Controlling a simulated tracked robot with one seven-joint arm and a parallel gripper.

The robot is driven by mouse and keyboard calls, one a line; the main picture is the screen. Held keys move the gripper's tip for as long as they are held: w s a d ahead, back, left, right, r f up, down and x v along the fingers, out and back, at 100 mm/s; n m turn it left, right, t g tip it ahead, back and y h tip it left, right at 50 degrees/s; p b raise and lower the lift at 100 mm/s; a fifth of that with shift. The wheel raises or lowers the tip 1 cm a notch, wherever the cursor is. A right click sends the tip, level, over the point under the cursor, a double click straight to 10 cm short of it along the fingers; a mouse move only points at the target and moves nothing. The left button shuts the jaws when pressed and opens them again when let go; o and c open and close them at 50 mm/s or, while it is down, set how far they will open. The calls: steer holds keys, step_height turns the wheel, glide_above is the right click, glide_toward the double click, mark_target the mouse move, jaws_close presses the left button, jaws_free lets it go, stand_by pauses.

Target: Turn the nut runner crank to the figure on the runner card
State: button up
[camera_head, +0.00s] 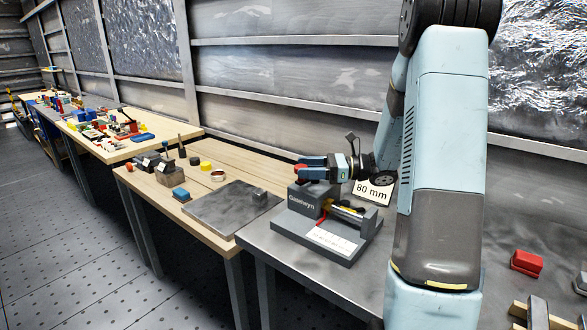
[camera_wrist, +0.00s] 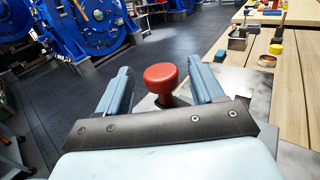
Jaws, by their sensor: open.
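The nut runner (camera_head: 308,205) is a dark grey machine with lettering on its block, standing on the grey bench. It has a white scale strip (camera_head: 328,239), a red pointer (camera_head: 322,217) and a shiny cylinder; the scale figures are too small to read. A white card (camera_head: 372,192) reading "80 mm" stands behind it. My gripper (camera_head: 301,170) is above the block, its blue fingers open around the red crank knob (camera_wrist: 164,76). In the wrist view the knob sits between my gripper's fingers (camera_wrist: 162,80), with gaps on both sides. The crank arm is mostly hidden.
A wooden bench (camera_head: 160,185) adjoins on the left, with a dark plate (camera_head: 232,208), a blue block (camera_head: 181,194) and small parts. Red blocks (camera_head: 526,262) lie to the right. A ribbed wall stands close behind. Blue machines (camera_wrist: 95,25) show across the floor.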

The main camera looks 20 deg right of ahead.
steer(key=shift+x, duration=1.95)
jaws_close()
